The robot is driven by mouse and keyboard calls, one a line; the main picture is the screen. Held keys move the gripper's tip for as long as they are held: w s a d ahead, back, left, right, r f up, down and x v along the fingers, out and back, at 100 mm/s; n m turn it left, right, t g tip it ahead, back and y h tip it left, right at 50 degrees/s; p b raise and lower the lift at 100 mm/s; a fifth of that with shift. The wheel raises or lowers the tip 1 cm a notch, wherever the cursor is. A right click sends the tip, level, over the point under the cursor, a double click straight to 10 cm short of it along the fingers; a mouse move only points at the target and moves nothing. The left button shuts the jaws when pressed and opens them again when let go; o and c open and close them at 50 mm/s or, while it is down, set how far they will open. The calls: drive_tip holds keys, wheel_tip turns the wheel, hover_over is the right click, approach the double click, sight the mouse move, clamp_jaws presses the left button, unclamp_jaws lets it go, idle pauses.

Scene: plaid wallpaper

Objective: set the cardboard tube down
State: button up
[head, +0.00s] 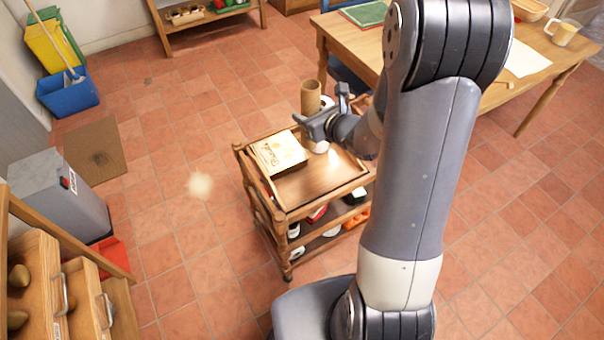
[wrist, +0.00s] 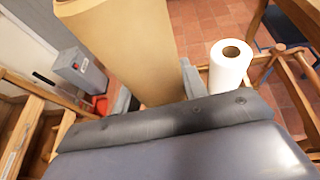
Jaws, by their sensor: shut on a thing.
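The brown cardboard tube (head: 311,97) stands roughly upright in the jaws of my gripper (head: 322,122), over the far part of the wooden cart (head: 318,188). It also fills the upper middle of the wrist view (wrist: 122,48), between the two fingers. My gripper is shut on the tube. The tube's lower end is hidden behind the gripper, so I cannot tell whether it touches anything. A white paper roll (wrist: 230,66) stands to the right of the tube in the wrist view; in the head view it is partly covered by my gripper.
A yellowish box (head: 280,152) lies on the cart top at the left. The cart's near top is bare, and its lower shelves hold several items. A wooden table (head: 500,88) stands at the back right. A grey bin (head: 62,190) stands left; the floor between is clear.

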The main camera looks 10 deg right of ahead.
wheel_tip(320, 180, down, 22)
drive_tip(key=w+n+g+y+b, duration=0.1)
drive_tip(key=n+y+b, duration=0.1)
drive_tip(key=b, duration=2)
drive_tip(key=shift+w+d+f+y, duration=0.2)
drive_tip(key=shift+w+d+y, duration=0.1)
drive_tip(key=shift+d, duration=0.15)
drive_tip(key=shift+f, duration=0.15)
drive_tip(key=o, duration=0.9)
